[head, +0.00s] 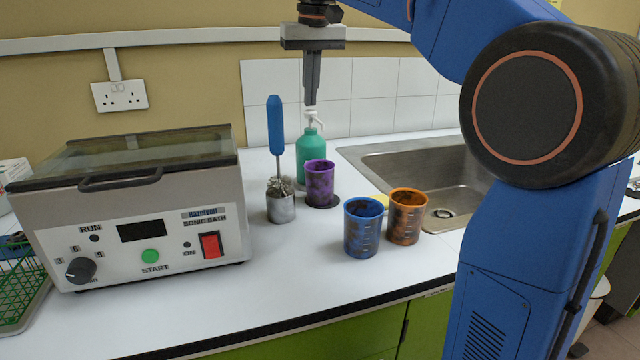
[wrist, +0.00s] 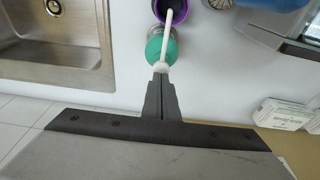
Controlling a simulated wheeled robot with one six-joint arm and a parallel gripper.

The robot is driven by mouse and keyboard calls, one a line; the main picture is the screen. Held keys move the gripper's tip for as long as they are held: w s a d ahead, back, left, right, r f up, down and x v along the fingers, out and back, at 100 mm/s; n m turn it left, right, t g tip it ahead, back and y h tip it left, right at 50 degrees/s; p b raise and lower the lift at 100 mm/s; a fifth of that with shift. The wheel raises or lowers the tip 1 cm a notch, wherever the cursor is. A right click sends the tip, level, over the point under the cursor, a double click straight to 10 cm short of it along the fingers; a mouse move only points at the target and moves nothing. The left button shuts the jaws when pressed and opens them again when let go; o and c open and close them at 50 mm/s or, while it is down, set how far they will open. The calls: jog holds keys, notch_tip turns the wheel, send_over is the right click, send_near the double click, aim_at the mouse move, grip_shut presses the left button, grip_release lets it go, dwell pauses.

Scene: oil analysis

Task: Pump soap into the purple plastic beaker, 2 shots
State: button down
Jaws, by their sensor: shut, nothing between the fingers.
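The purple beaker (head: 320,186) stands on the counter in front of the soap bottle, on a dark round patch. In the wrist view its purple rim (wrist: 184,12) shows at the top edge. The green soap bottle (head: 307,150) has a white pump head (head: 312,116); in the wrist view the bottle (wrist: 161,48) lies just beyond my fingertips, its white spout (wrist: 168,24) reaching over the beaker. My gripper (head: 311,103) points down, shut and empty, directly above the pump head. In the wrist view the fingertips (wrist: 160,76) are at the pump top; I cannot tell whether they touch.
A blue beaker (head: 362,230) and an orange beaker (head: 405,217) stand at front right. A metal pot (head: 280,206) with a blue-handled brush (head: 275,125) is left of the purple beaker. The sonic bath (head: 140,215) fills the left; the sink (head: 440,170) is right.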

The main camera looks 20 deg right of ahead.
dwell(0.6)
notch_tip(320, 180, up, 6)
dwell(0.7)
jog(key=shift+s, duration=0.1)
